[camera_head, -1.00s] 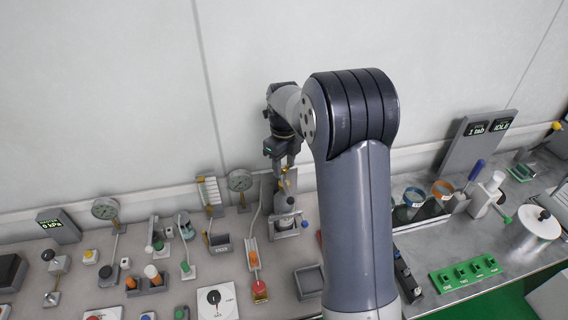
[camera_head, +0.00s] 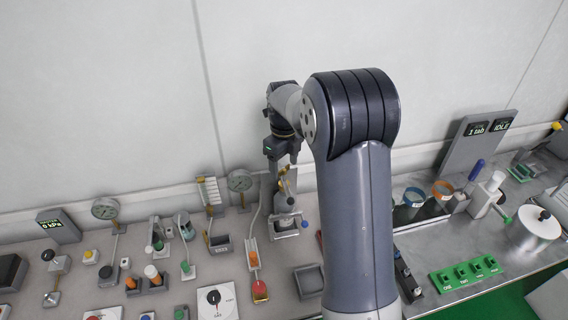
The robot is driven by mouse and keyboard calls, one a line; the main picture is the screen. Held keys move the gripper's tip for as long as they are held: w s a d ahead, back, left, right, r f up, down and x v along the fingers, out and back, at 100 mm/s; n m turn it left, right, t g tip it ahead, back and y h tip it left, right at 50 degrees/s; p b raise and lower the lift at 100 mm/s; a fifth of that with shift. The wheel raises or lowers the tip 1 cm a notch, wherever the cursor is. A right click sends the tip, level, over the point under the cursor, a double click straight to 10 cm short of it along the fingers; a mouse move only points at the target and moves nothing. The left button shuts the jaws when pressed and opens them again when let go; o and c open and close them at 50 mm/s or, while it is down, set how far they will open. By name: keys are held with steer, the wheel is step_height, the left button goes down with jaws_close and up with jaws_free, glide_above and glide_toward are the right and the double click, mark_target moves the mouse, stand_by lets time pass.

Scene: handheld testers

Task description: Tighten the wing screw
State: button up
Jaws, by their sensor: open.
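My gripper (camera_head: 284,172) points down at the back of the left bench, its jaws around or just in front of a small brass-yellow part (camera_head: 283,188). This part appears to be the wing screw, on a grey fixture (camera_head: 286,222) with an upright plate behind it. The jaws are open. The wing shape is too small to make out, and I cannot tell whether the fingers touch it. My own forearm hides the area right of the fixture.
Left of the fixture stand a pressure gauge (camera_head: 240,181), an orange-and-red part in a tray (camera_head: 255,267) and a white dial plate (camera_head: 215,301). A grey open box (camera_head: 308,281) lies in front. A metal bench at right holds a green switch block (camera_head: 468,271).

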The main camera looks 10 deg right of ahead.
mark_target(284, 169)
step_height(284, 169, up, 11)
steer(key=b, duration=0.1)
steer(key=shift+f, duration=0.2)
